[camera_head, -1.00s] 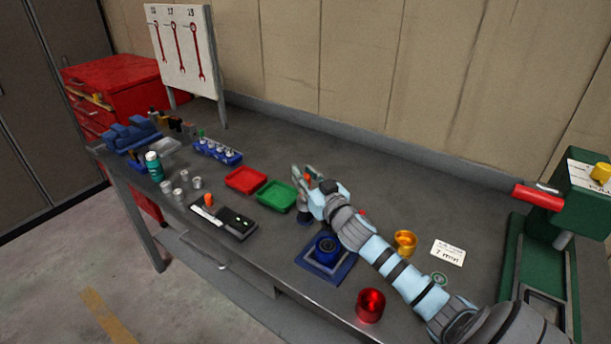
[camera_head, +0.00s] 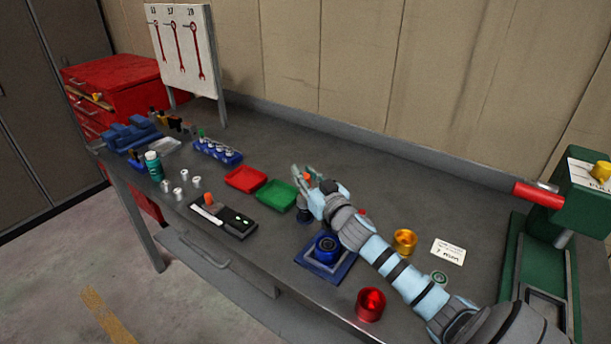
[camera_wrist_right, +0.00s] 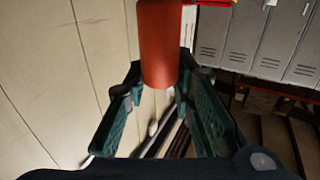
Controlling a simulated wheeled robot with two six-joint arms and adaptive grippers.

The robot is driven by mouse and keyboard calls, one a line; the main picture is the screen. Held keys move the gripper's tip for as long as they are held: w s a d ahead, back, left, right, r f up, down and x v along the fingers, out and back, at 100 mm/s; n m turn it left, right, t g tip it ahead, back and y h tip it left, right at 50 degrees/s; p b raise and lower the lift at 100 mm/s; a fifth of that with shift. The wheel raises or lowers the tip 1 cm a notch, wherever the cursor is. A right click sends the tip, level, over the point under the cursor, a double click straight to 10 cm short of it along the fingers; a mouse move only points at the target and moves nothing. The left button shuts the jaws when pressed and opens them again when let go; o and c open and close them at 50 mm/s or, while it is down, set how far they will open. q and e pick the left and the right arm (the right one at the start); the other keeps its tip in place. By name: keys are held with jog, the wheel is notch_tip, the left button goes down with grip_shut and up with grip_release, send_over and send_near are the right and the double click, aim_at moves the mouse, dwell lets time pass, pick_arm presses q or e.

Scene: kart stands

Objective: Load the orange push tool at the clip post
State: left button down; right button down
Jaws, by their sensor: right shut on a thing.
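My right gripper (camera_head: 308,178) is above the bench, just right of the green tray. It is shut on the orange push tool (camera_wrist_right: 158,45), which shows as an orange cylinder between the fingers in the right wrist view. In the head view only a small orange part (camera_head: 308,176) of it shows between the fingers. A dark post-like thing (camera_head: 304,215) stands directly below the gripper, partly hidden by it; I cannot tell whether it is the clip post or whether the tool touches it. My left gripper is out of view.
A green tray (camera_head: 276,196) and a red tray (camera_head: 245,179) lie left of the gripper. A blue fixture (camera_head: 326,252) sits under my forearm. Gold (camera_head: 405,241) and red (camera_head: 370,303) cups stand nearby. A green press (camera_head: 582,195) is at right. The bench behind is clear.

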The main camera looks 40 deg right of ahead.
jog(key=shift+f, duration=0.1)
notch_tip(320, 180, up, 7)
jog(key=p, duration=0.6)
jog(key=shift+p, duration=0.4)
